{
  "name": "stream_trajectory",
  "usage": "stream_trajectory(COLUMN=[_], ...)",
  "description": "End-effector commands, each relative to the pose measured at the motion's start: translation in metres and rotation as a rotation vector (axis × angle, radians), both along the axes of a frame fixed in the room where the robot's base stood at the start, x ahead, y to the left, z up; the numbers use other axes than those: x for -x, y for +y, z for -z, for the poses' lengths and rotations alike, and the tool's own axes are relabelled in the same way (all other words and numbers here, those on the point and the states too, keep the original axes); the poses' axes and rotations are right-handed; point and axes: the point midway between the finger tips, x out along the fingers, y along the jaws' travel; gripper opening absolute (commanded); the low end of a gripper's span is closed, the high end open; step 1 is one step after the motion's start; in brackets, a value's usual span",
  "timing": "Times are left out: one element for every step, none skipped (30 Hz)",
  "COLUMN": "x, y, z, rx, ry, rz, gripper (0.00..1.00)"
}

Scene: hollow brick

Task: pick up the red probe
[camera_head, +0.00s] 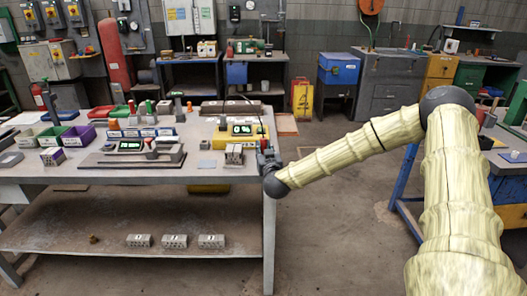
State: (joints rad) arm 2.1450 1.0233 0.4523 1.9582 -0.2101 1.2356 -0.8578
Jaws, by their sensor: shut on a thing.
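My gripper (265,152) is at the right end of the workbench, beside the yellow meter. It is shut on a small red piece, which looks like the red probe (264,143). Only a little red shows at the fingertips; the rest is hidden or too small to make out. The yellow meter (224,141) with a lit green display stands on the bench just left of my gripper. A thin dark line, perhaps a lead, rises over the meter towards my gripper.
The workbench (215,174) carries a small block (234,155) near the meter, a grey fixture (131,160), and coloured bins (77,136) at left. Several hollow bricks (174,241) lie on its lower shelf. Open floor lies right of the bench; a blue-legged table stands further right.

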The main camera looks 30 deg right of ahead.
Motion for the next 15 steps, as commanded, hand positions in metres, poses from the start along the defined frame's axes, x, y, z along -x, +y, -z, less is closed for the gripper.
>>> stream_trajectory(x=[0.000, 0.000, 0.000, 0.000, -0.001, -0.001, -0.001, 0.000, -0.001, -0.001, -0.001, -0.001, -0.001, 0.002, 0.010], y=[0.000, 0.000, 0.001, 0.001, 0.001, 0.001, 0.001, 0.001, 0.001, 0.001, 0.001, 0.001, 0.001, 0.002, 0.006], z=[-0.002, -0.004, -0.006, -0.008, -0.011, -0.014, -0.016, -0.019, -0.023, -0.025, -0.028, -0.032, -0.036, -0.036, -0.035], rx=[0.000, 0.000, 0.000, 0.000, 0.000, 0.000, 0.000, 0.000, 0.000, 0.000, 0.000, -0.001, -0.001, -0.001, -0.001], ry=[-0.001, -0.001, -0.001, -0.002, -0.002, -0.003, -0.002, -0.002, -0.003, -0.002, -0.002, -0.003, -0.004, -0.003, 0.000], rz=[0.000, 0.000, -0.001, -0.001, -0.001, -0.002, -0.002, -0.002, -0.002, -0.001, -0.001, -0.001, -0.001, -0.001, -0.002], gripper=[0.00, 0.00, 0.00, 0.00, 0.00, 0.00, 0.00, 0.00, 0.00, 0.00, 0.00, 0.00, 0.00, 0.00, 0.00])
